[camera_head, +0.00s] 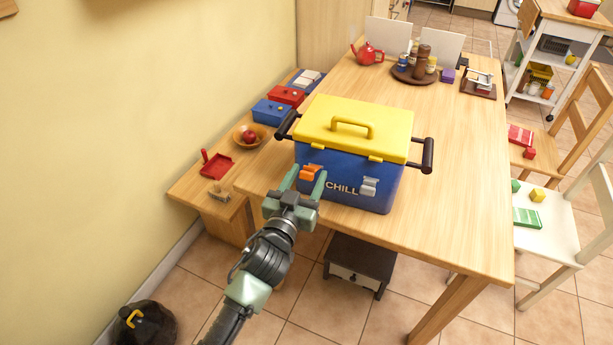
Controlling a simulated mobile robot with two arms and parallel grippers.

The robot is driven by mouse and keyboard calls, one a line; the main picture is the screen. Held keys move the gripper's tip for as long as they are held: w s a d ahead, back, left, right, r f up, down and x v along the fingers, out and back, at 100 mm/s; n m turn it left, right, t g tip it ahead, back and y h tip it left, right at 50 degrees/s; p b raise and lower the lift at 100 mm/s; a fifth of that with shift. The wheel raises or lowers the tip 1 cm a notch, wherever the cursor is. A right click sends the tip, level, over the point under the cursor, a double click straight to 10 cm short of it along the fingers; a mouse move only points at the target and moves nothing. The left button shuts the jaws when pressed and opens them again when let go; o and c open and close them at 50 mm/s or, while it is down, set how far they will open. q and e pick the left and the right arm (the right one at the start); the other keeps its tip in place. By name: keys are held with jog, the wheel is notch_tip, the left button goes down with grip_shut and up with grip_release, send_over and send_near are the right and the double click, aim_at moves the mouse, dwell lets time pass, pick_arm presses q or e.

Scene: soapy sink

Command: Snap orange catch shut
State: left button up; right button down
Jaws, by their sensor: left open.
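A blue cooler box (340,190) with a yellow lid (385,120) stands on the wooden table, its lid down. An orange catch (309,172) is on the left of its front face. A grey catch (369,187) is on the right of the front face. My left gripper (305,181) is open at the orange catch, with its two green fingers pointing at the box front. The fingers partly cover the area around the catch. I cannot tell whether they touch it, or whether the catch is fastened. My right gripper is not in view.
The table (455,190) is clear to the right of the box. A bench (205,185) along the left wall holds a bowl (249,136), a red dustpan (216,163) and small cases. A red teapot (368,54) and a round tray stand at the back. Chairs stand at right.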

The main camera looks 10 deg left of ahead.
pick_arm(q)
grip_shut()
dwell(1.4)
